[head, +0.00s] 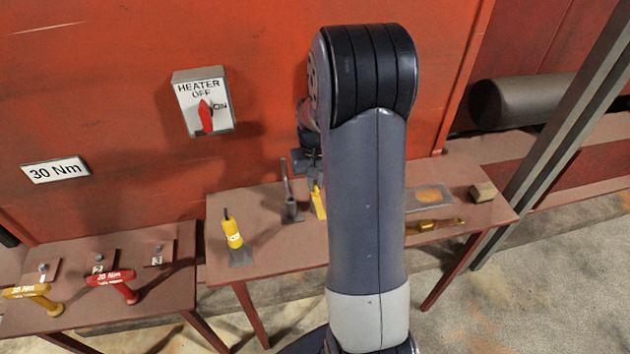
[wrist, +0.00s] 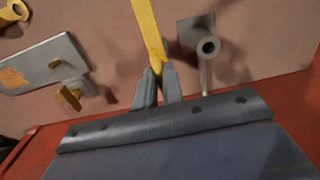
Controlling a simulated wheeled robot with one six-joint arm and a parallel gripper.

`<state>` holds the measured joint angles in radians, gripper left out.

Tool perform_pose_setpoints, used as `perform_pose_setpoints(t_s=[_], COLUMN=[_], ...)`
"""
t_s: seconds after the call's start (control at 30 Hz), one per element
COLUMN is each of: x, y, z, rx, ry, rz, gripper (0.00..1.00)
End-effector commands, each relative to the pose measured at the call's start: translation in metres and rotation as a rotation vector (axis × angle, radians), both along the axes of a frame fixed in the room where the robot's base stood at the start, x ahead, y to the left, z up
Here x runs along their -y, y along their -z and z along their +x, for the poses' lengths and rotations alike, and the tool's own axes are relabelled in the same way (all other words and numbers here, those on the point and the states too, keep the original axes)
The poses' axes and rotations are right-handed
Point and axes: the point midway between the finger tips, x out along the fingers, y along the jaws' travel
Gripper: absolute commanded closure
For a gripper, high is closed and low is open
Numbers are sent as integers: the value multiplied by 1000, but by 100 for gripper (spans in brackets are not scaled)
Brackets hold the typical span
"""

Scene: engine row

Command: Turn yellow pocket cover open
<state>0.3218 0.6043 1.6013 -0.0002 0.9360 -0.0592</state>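My gripper (wrist: 158,82) points down over the table. Its fingertips close on the end of a long flat yellow strip (wrist: 152,30), which runs away from them. In the head view the strip (head: 318,203) shows just left of my arm, below the partly hidden gripper. A small yellow tab (wrist: 68,97) sits on a grey block left of the gripper in the wrist view, apart from the fingers. I cannot tell which yellow piece is the pocket cover. My arm hides the tab in the head view.
A grey post (head: 291,207) on a plate stands close to the strip. A yellow bottle-like tool (head: 232,236) is farther left. A plate with an orange patch (head: 430,197), a yellow tool (head: 435,226) and a small block (head: 483,192) lie right. The red wall is behind.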

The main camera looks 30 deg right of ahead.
Motion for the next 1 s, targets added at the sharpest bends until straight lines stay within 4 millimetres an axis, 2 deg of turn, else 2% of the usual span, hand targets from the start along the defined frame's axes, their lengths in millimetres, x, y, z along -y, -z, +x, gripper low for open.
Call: perform_pose_setpoints(t_s=[0.03, 0.23, 0.57, 0.67, 1.0], x=[0, 0, 0, 0, 0], y=[-1, 0, -5, -19, -85], z=[0, 0, 0, 1, 1], rx=[1, 1, 1, 5, 5], ry=[-1, 1, 2, 2, 2], rz=[0, 0, 0, -1, -1], gripper=[87, 71, 70, 70, 70])
